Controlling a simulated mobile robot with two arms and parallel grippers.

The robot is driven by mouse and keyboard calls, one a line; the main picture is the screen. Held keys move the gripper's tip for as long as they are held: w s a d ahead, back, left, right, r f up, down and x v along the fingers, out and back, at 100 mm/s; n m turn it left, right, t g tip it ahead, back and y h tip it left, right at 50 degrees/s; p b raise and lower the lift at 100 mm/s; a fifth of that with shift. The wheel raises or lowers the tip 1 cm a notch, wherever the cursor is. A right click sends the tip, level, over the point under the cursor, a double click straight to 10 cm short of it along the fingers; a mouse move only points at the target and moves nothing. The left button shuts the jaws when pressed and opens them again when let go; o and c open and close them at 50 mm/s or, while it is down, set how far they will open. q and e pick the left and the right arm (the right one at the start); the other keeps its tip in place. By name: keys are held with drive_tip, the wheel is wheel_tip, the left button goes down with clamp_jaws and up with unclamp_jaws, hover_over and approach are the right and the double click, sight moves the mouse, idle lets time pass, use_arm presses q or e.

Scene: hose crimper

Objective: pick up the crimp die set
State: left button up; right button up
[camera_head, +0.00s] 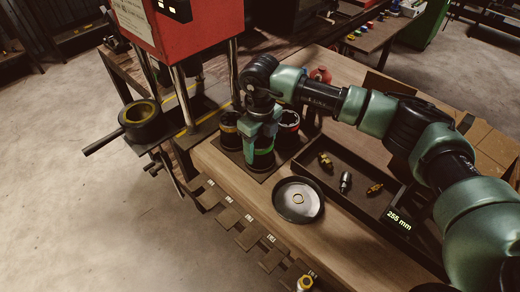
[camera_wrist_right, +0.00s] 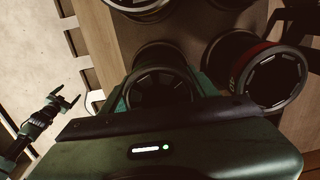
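Several dark crimp die sets stand on a dark mat at the table's left end. One has a green band (camera_head: 262,159), one a yellow band (camera_head: 229,131) and one a red band (camera_head: 289,119). My right gripper (camera_head: 262,138) is down over the green-banded die set, its teal fingers on either side. In the right wrist view this die set (camera_wrist_right: 162,88) shows between the fingers; I cannot tell if they press on it. The red-banded one (camera_wrist_right: 272,78) is close on the right there. My left gripper (camera_wrist_right: 69,101) shows small, open and empty at that view's left.
A red press (camera_head: 190,25) with steel columns stands left of the die sets. A round dish (camera_head: 298,200) and a dark tray (camera_head: 335,193) with small fittings lie to the right. A black ring with a handle (camera_head: 140,116) juts out at the left.

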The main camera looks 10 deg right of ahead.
clamp_jaws()
drive_tip(key=shift+w+r, duration=0.1)
